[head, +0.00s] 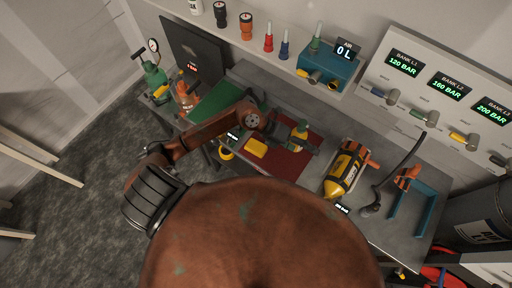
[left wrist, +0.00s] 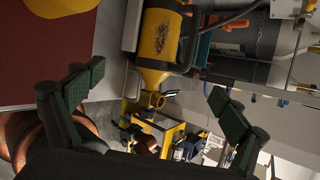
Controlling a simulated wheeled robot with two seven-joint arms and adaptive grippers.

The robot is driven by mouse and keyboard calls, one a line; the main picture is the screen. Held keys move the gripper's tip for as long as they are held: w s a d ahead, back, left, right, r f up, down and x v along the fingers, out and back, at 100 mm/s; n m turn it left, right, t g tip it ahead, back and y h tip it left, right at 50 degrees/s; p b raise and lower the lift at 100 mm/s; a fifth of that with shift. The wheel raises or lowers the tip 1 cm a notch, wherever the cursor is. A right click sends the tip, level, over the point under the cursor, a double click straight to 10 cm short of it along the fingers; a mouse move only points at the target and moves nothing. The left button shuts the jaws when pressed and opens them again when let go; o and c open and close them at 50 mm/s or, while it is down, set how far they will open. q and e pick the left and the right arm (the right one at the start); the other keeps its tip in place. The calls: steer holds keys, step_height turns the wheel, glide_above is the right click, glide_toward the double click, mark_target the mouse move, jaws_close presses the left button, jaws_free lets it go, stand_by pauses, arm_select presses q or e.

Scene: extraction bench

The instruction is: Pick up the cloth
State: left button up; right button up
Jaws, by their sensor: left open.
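A small yellow folded piece, which looks like the cloth (head: 256,148), lies on the dark red mat (head: 290,166) on the bench. Part of it shows at the top left edge of the left wrist view (left wrist: 50,6). My left gripper (head: 288,128) is over the mat, just above and right of the cloth in the head view, apart from it. In the left wrist view its two dark green fingers (left wrist: 155,95) are spread wide with nothing between them. My right gripper is not in view.
A yellow and black cylinder (head: 345,172) lies right of the mat. A blue stand (head: 411,209) and a black hose (head: 400,160) are further right. A green mat (head: 214,103) lies on the left. A teal box (head: 328,71) and gauge panel (head: 436,85) stand behind.

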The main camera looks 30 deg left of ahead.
arm_select(q)
steer(key=a+f+g+y, duration=0.2)
steer(key=a+f+y, duration=0.5)
steer(key=a, duration=0.4)
steer(key=g+y, duration=0.1)
steer(key=y, duration=0.2)
glide_above(256, 146)
steer(key=f, duration=0.1)
steer(key=a+f, duration=0.1)
steer(key=f, duration=0.1)
steer(key=shift+f, duration=0.15)
steer(key=f, duration=0.2)
steer(key=f+p, duration=0.1)
steer(key=f, duration=0.1)
steer(key=d+f, duration=0.1)
steer(key=f, duration=0.1)
steer(key=shift+f, duration=0.65)
steer(key=shift+c, duration=0.4)
steer(key=c, duration=1.2)
steer(key=shift+r, duration=0.15)
